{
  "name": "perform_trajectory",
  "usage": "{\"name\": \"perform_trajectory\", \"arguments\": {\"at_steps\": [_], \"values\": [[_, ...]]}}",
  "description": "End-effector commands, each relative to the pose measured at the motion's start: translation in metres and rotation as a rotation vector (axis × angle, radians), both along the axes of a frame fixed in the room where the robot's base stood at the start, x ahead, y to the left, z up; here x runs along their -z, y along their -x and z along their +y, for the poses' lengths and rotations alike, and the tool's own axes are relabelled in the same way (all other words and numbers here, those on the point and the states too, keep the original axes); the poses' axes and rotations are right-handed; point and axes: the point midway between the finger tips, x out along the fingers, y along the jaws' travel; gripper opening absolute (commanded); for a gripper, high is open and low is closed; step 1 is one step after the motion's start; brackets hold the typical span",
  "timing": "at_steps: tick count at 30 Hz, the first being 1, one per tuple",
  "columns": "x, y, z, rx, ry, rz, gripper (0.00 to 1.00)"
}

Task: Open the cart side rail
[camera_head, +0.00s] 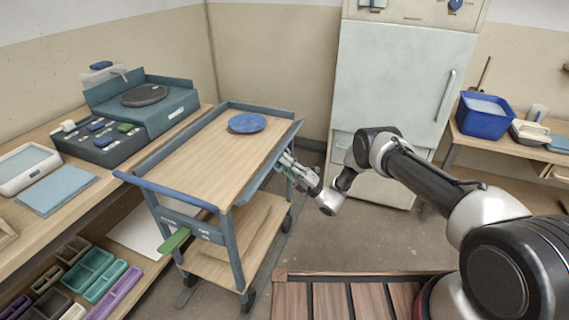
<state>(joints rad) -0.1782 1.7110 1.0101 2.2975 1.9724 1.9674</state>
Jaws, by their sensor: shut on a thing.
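The cart (195,160) stands in the middle of the head view, with a pale wood top, a lower wood shelf and blue-grey posts. Its side rail (262,172) is a blue-grey strip along the right edge of the top. My gripper (287,161) is at this right side, near the rail's middle, with the arm reaching in from the right. It is shut on the rail; the fingertips are small and partly merged with it. The rail seems to lean outward, but its exact angle is hard to tell. A blue plate (247,123) lies on the cart's far end.
A workbench (60,215) with a teal wheel unit (145,95) and trays runs along the left. A pale cabinet (400,85) stands behind my arm. A green pedal-like piece (174,240) sticks out at the cart's front. Open floor (345,235) lies right of the cart.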

Motion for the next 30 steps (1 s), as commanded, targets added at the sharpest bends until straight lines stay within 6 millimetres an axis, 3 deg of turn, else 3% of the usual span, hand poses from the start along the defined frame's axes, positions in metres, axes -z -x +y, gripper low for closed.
{"name": "perform_trajectory", "arguments": {"at_steps": [1, 5, 16, 25, 30], "values": [[-0.001, -0.001, 0.001, 0.002, 0.001, -0.001, 0.15], [-0.001, -0.001, 0.001, 0.002, 0.0, -0.001, 0.35], [-0.006, -0.001, 0.0, 0.001, 0.0, 0.0, 0.35], [-0.064, -0.002, 0.0, 0.001, -0.003, -0.004, 0.36], [-0.093, -0.002, -0.001, 0.001, -0.006, -0.008, 0.75]]}}
